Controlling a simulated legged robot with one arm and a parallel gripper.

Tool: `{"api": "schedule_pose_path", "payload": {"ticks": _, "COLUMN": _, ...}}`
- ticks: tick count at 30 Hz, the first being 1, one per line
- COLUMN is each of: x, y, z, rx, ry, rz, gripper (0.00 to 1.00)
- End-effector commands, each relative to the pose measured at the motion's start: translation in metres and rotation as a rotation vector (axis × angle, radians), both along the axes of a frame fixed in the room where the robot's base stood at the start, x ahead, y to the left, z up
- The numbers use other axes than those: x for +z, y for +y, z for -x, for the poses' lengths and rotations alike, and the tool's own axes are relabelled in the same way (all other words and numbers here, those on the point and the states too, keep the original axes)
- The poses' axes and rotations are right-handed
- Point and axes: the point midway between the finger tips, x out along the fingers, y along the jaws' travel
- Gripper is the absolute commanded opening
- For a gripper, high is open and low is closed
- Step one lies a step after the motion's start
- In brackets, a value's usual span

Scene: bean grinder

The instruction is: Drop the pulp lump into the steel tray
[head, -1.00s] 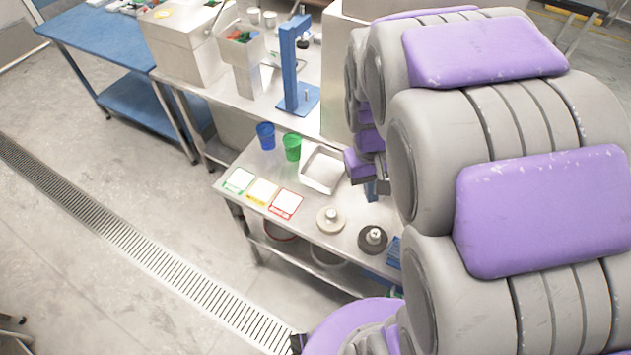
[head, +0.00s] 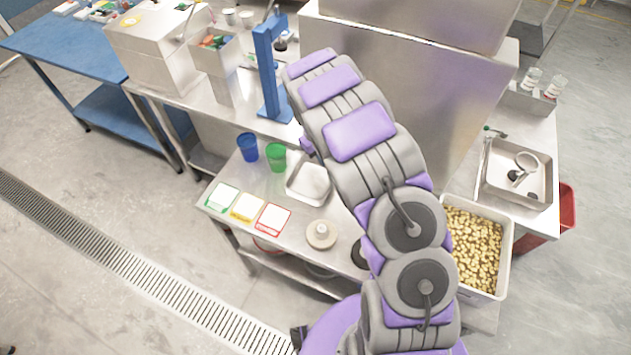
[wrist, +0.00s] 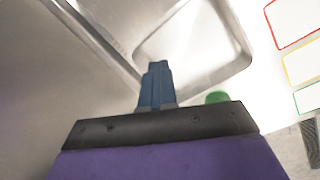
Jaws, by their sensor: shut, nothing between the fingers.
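The steel tray (head: 294,188) is a shallow metal tray on the steel bench, behind the red-edged card. In the wrist view the tray (wrist: 240,40) lies just beyond my fingertips, and the part in sight looks empty. My gripper (wrist: 157,68) has its blue fingers shut together with nothing between them. It appears over or beside the tray's near edge; its height is hard to judge. In the head view my arm hides the gripper. I cannot make out a pulp lump in either view.
A blue cup (head: 247,147) and green cup (head: 276,157) stand left of the tray. Three cards, the red-edged one (head: 272,219) nearest, lie in front. A round pale weight (head: 321,235) sits nearby. A tall steel housing (head: 440,85) rises behind; a bin (head: 507,250) of yellowish lumps is at right.

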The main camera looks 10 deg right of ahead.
Motion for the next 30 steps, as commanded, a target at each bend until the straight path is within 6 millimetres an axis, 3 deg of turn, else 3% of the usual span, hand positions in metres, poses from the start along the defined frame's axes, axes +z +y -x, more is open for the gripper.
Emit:
{"api": "schedule_pose_path", "payload": {"ticks": 5, "x": -0.011, "y": 0.009, "z": -0.004, "rx": 0.016, "ry": -0.001, "rz": -0.001, "gripper": 0.00}}
{"api": "schedule_pose_path", "payload": {"ticks": 21, "x": -0.062, "y": 0.002, "z": -0.003, "rx": 0.013, "ry": 0.003, "rz": -0.008, "gripper": 0.00}}
{"api": "schedule_pose_path", "payload": {"ticks": 30, "x": -0.068, "y": 0.007, "z": -0.004, "rx": 0.014, "ry": 0.000, "rz": -0.003, "gripper": 0.00}}
